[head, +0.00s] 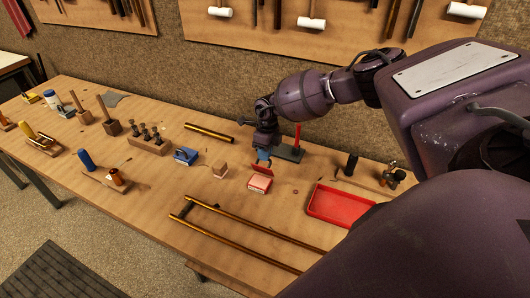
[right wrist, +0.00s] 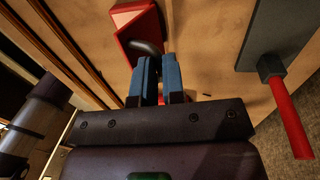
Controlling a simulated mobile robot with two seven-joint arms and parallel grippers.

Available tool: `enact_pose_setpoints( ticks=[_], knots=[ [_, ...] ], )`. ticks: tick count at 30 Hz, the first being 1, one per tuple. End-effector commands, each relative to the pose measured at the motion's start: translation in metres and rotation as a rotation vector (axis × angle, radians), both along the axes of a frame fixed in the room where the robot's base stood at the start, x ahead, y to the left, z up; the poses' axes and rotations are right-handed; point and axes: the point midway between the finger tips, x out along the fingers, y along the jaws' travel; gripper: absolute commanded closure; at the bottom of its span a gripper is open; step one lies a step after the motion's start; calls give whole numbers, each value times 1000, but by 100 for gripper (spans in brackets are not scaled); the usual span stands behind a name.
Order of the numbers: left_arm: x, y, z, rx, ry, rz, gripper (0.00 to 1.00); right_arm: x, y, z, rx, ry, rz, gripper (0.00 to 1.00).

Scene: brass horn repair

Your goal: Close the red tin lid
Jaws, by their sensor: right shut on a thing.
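The red tin (head: 260,185) sits on the bench in front of my right gripper, in the middle of the head view. Its red lid (head: 261,170) stands raised at the tin's far edge. In the right wrist view a red, tilted part of the tin (right wrist: 138,28) shows at the top, with a dark curved piece beside the fingertips. My right gripper (head: 263,157) has blue fingers close together, shut at the lid; they show in the wrist view (right wrist: 158,72). The exact contact is partly hidden by the fingers. My left gripper is not in view.
A grey block with a red handle (head: 297,140) stands close to the right of my gripper. A red tray (head: 341,206) is to the right, and long brass tubes (head: 245,238) lie in front.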

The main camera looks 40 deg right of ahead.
Motion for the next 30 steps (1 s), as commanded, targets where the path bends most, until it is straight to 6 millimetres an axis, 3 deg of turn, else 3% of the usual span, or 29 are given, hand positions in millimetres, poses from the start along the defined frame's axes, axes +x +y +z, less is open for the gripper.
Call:
enact_pose_setpoints(
  ticks=[11,30],
  knots=[
    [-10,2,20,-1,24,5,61,-6,12,6,-127,-67,5,100],
    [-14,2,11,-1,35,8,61,-20,41,-3,-456,-241,2,100]
  ],
)
